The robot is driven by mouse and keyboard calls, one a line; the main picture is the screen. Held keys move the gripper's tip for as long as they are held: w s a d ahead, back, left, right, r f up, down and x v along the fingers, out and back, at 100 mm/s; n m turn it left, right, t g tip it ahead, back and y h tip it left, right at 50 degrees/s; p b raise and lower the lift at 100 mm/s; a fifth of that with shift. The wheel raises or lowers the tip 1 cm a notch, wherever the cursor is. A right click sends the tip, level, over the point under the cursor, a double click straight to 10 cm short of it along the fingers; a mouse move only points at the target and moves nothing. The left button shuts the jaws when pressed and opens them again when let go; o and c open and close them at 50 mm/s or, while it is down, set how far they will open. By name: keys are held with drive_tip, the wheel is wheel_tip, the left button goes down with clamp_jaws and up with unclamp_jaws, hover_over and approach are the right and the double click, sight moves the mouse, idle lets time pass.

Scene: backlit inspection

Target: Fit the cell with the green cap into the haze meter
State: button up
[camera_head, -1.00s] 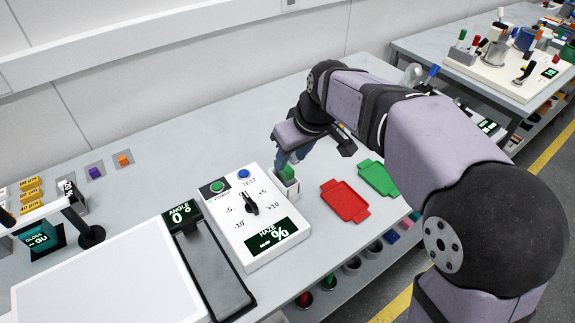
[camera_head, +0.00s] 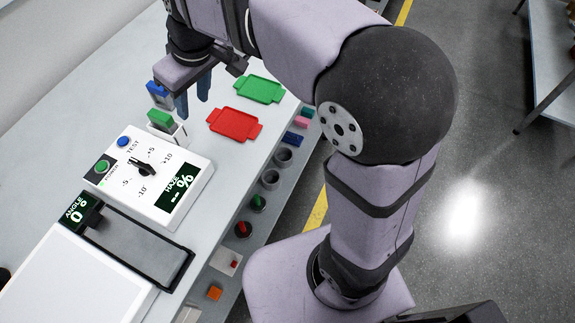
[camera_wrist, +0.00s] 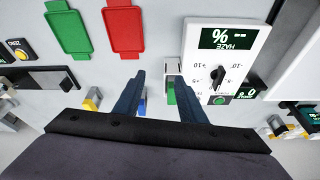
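The haze meter (camera_head: 150,178) is a white box with a dial, two buttons and a display; it also shows in the wrist view (camera_wrist: 245,58). The cell with the green cap (camera_head: 160,118) stands upright in the white holder (camera_head: 177,137) at the meter's back edge. In the wrist view its green cap (camera_wrist: 171,94) is beside one fingertip. My gripper (camera_head: 192,100) is open, its two blue fingers apart with nothing held. It hangs to the right of the green cap in the head view. How deep the cell sits cannot be told.
A blue-capped cell (camera_head: 158,93) stands just behind the green-capped one. A red tray (camera_head: 233,124) and a green tray (camera_head: 259,89) lie to the right. A long dark-framed tray with the angle display (camera_head: 135,243) lies in front of the meter.

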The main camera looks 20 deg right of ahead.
drive_tip(key=s+d+f+m, duration=0.1)
drive_tip(key=s+d+f, duration=0.1)
drive_tip(key=d+f, duration=0.1)
drive_tip(key=s+d+f+m+g+h, duration=0.1)
drive_tip(key=s+d+f, duration=0.1)
drive_tip(key=d+f, duration=0.1)
drive_tip(key=s+d+f+m, duration=0.2)
drive_tip(key=s+d+f, duration=0.1)
drive_tip(key=d, duration=0.1)
drive_tip(key=shift+s+d, duration=0.1)
drive_tip(key=shift+d, duration=0.25)
drive_tip(key=s+d+f+m+g, duration=0.1)
drive_tip(key=s+d+f, duration=0.2)
drive_tip(key=s, duration=0.2)
drive_tip(key=s+d+f+m+h, duration=0.1)
drive_tip(key=s+d+f+m, duration=0.1)
drive_tip(key=s, duration=0.3)
drive_tip(key=shift+d+f+g, duration=0.4)
drive_tip(key=shift+d+f, duration=0.25)
drive_tip(key=shift+f, duration=0.25)
drive_tip(key=shift+s, duration=0.1)
wheel_tip(320, 180, up, 5)
drive_tip(key=p, duration=0.5)
drive_tip(key=shift+r, duration=0.2)
